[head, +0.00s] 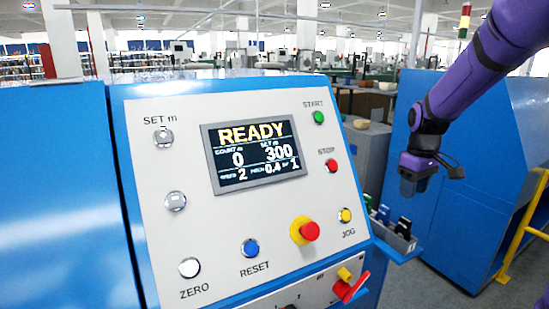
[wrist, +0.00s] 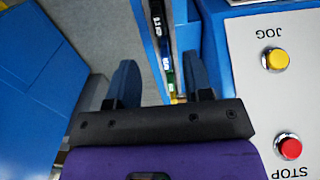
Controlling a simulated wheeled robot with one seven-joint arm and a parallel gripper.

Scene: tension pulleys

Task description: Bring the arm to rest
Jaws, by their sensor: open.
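My purple arm (head: 475,75) reaches in from the upper right in the head view. My gripper (head: 412,190) hangs from it, pointing down, to the right of the control panel (head: 180,240) and apart from it. In the wrist view my gripper (wrist: 162,85) shows two dark blue fingers spread apart with nothing between them. Below and beyond the fingers is a narrow tray (head: 403,248) holding several dark, blue and green items. The panel's JOG button (wrist: 274,60) and STOP button (wrist: 288,147) are at the right of the wrist view.
The panel's screen (head: 253,153) reads READY, COUNT 0, SET 300. A red emergency knob (head: 309,231) and a red-handled switch (head: 350,288) stick out from the panel. A blue cabinet (head: 470,190) and yellow rail (head: 522,225) stand at right. Grey floor lies between.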

